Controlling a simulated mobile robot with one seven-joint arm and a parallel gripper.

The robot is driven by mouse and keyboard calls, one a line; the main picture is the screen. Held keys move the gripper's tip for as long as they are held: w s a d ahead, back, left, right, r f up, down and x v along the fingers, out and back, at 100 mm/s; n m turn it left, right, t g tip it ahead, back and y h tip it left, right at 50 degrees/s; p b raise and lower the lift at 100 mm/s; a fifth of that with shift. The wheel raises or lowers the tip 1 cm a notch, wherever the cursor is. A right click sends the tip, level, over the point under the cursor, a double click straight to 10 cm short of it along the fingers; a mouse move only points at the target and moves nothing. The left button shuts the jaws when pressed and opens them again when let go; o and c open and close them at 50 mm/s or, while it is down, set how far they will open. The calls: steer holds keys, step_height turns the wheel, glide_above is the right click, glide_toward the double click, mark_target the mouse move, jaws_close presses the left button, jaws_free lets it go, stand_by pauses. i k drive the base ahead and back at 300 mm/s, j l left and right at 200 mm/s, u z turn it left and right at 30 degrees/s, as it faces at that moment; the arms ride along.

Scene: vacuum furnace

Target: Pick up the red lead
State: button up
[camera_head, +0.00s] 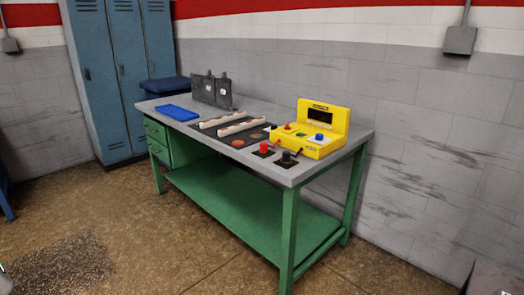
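A small red upright piece (264,147), which looks like the red lead, stands on a dark square near the front right of the workbench top (177,100). A similar black piece (287,157) stands on its own dark square just to its right. A yellow instrument (323,120) with a dark display sits behind them, with small red, green and blue parts on its face. Short thin wires or handles appear beside the red and black pieces, but are too small to make out. My gripper is not in view.
The green-framed bench has a lower shelf (240,205). On top are a blue tray (177,113), two pale bars (222,119) on a dark mat, and dark upright plates (211,89). Blue lockers (105,70) stand behind left. The floor in front (180,240) is clear.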

mark_target(264, 146)
steer(key=z, duration=0.45)
steer(key=i+j+z, duration=0.15)
steer(key=j+z, duration=0.2)
steer(key=z, duration=0.15)
steer(key=i+j+z, duration=0.15)
steer(key=j+z, duration=0.75)
steer(key=j, duration=0.45)
steer(key=j+z, duration=0.15)
steer(key=j, duration=1.85)
steer(key=k+j, duration=0.1)
steer(key=j, duration=0.75)
